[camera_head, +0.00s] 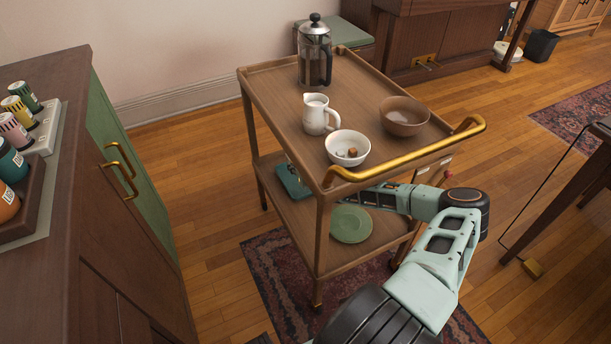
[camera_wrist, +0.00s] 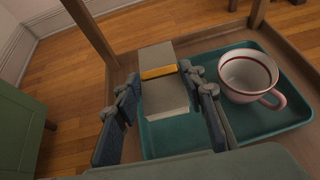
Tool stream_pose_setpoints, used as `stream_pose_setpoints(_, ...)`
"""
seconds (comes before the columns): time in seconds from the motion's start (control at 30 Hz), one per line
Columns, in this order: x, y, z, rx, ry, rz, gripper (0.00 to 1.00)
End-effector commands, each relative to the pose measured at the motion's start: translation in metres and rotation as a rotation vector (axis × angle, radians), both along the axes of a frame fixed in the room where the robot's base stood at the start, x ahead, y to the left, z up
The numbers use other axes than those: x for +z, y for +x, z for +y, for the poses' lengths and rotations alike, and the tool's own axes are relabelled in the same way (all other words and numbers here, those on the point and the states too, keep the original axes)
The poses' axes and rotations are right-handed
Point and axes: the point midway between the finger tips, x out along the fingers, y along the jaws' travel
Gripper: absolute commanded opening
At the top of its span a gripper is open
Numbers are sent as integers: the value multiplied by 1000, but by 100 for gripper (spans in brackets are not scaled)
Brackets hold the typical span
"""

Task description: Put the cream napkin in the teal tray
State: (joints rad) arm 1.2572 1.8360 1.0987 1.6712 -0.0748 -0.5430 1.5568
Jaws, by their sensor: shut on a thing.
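The cream napkin (camera_wrist: 165,98) is a folded block with a yellow band around it. In the wrist view it is between the fingers of my gripper (camera_wrist: 162,90), which is shut on it. The teal tray (camera_wrist: 222,62) lies on the lower shelf of the wooden cart, beneath and right of the napkin. The napkin overlaps the tray's left part in the picture; I cannot tell whether it touches the tray.
A green plate (camera_head: 350,224) lies on the lower shelf (camera_head: 335,258). Cart posts and the upper shelf (camera_head: 283,100), holding a jug, bowls and a coffee press, enclose my arm.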

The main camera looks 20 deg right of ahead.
Motion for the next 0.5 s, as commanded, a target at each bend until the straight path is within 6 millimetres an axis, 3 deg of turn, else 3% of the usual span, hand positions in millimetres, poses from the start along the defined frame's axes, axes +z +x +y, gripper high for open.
stream_pose_setpoints(0.1,-27,0,1,0,2,2,10)
stream_pose_setpoints(0.37,-55,0,1,0,2,1,10)
stream_pose_setpoints(0.5,-81,-1,1,0,1,2,10)
